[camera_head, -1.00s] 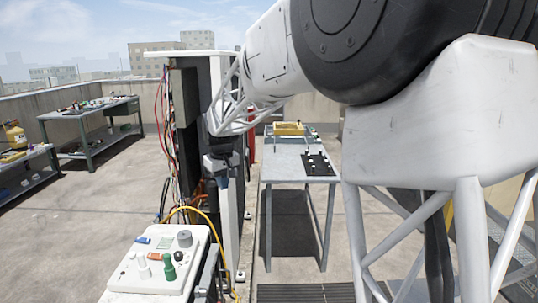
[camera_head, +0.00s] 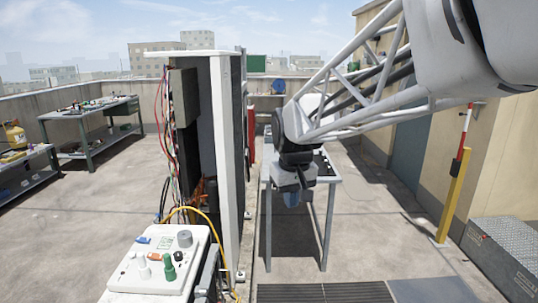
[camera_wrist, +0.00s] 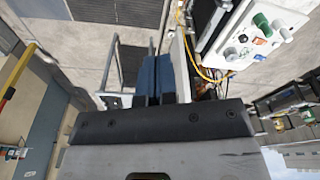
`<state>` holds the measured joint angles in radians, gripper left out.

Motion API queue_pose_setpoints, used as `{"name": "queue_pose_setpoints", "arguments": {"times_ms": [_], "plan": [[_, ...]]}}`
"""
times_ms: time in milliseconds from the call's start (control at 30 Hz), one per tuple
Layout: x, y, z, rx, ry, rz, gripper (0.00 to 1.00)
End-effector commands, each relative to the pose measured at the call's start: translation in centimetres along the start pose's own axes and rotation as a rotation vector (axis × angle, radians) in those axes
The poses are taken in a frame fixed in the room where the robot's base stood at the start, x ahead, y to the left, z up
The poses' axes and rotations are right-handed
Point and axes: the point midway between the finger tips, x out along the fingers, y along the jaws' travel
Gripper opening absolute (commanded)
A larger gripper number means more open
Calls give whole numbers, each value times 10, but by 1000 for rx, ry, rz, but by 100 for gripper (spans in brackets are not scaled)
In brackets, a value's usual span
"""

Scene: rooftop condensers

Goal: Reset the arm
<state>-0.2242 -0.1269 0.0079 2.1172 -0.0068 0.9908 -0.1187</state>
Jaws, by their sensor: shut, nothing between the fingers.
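My gripper (camera_head: 292,196) hangs fingers-down at the middle right of the head view, in front of the narrow grey table (camera_head: 267,180). It is shut and empty. In the wrist view its two blue fingers (camera_wrist: 153,78) lie side by side with nothing held. My lattice arm reaches in from the upper right and hides most of the tabletop.
The tall condenser cabinet (camera_head: 229,150) with hanging wires stands left of my gripper. A white control panel (camera_head: 150,275) with knobs is at the lower left. Workbenches (camera_head: 85,110) stand far left. A yellow post (camera_head: 452,205) and grey box (camera_head: 505,255) are at the right.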

Motion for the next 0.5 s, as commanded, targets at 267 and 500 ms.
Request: {"name": "queue_pose_setpoints", "arguments": {"times_ms": [267, 500], "plan": [[-8, 19, 72, 82, 18, 11, 0], [-8, 29, 132, 151, 32, 21, 0]]}}
